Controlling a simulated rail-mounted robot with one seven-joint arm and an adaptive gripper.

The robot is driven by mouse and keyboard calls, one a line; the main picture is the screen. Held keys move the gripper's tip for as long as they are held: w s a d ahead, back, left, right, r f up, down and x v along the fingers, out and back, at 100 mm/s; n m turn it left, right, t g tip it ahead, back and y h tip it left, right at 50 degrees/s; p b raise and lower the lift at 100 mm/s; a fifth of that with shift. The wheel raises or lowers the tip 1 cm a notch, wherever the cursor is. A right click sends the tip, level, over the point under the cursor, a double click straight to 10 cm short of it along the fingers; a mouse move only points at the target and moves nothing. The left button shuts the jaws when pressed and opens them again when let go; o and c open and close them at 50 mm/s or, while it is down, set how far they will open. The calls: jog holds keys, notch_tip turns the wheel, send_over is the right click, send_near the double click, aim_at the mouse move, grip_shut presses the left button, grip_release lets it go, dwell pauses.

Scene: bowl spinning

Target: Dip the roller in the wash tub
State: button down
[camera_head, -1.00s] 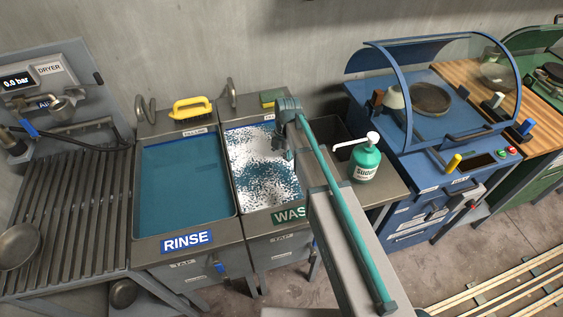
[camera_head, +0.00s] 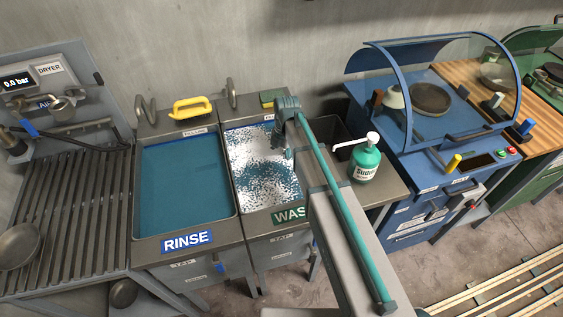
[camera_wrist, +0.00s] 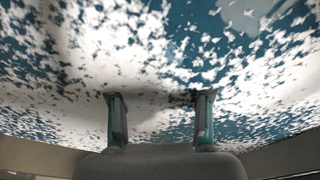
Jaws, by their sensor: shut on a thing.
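The wash tub (camera_head: 255,224) is the right-hand basin in the head view, beside the rinse tub. White foam flecks cover much of its blue-green water, with a bluer patch in the middle. My gripper (camera_head: 288,154) points down over the right side of the wash tub. In the wrist view, my gripper's two fingers (camera_wrist: 160,102) stand apart against the foamy water. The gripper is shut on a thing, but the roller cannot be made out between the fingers. It seems hidden by the foam and water.
The rinse tub (camera_head: 183,238) with clear blue water is on the left. A yellow brush (camera_head: 192,107) lies behind it. A green soap pump bottle (camera_head: 366,162) stands close to the right of my arm. A blue hooded machine (camera_head: 400,135) is further right.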

aim_at(282, 158)
jog(key=shift+s+d, duration=0.15)
jog(key=shift+s, duration=0.25)
jog(key=shift+r, duration=0.15)
notch_tip(282, 158, up, 15)
jog(key=p, duration=0.8)
dwell(0.7)
jog(key=shift+d, duration=0.1)
dwell(0.9)
